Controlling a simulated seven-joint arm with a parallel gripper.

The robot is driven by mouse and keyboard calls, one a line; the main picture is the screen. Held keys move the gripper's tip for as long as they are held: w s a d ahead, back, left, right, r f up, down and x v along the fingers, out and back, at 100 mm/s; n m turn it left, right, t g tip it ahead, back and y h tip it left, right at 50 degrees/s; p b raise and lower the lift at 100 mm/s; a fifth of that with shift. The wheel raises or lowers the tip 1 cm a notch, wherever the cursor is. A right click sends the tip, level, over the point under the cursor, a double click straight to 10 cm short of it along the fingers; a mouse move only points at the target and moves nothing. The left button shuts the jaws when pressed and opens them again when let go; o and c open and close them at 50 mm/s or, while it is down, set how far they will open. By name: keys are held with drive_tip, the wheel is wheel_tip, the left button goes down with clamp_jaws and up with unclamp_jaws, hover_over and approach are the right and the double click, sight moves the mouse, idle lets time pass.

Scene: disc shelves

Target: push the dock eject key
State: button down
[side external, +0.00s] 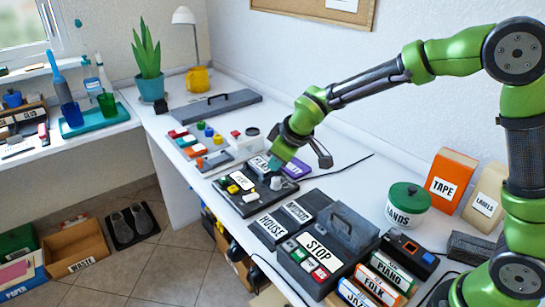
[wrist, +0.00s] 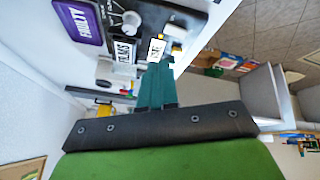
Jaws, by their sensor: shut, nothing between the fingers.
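A dark key unit (side external: 262,203), which I take for the dock, lies on the white desk with coloured keys, a white label and a pale knob (side external: 276,183). A yellow key (side external: 232,189) sits on its left part. Which key is eject cannot be read for sure. My gripper (side external: 274,166) is over the far right part of this unit, its teal fingers shut and empty. In the wrist view the shut fingers (wrist: 158,66) point toward the unit's edge (wrist: 196,32), near a small white label (wrist: 156,50). Contact cannot be told.
A dark box with a handle and a STOP label (side external: 317,247) stands in front, beside HOUSE and MUSIC cases (side external: 272,226). A purple FAULTY card (wrist: 80,20) is near the unit. A green-lidded tub (side external: 408,205) stands right.

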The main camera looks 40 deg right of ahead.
sight(235, 189)
drive_tip(key=w+a+n+t+y, duration=0.1)
drive_tip(key=w+a+n+t, duration=0.2)
drive_tip(key=w, duration=0.8)
drive_tip(key=a+n, duration=0.2)
drive_tip(key=n, duration=0.1)
drive_tip(key=shift+w+a+f+y, duration=0.25)
drive_tip(key=shift+a+f+y, duration=0.05)
drive_tip(key=shift+f, duration=0.1)
drive_tip(key=shift+f, duration=4.35)
drive_tip(key=shift+f, duration=0.4)
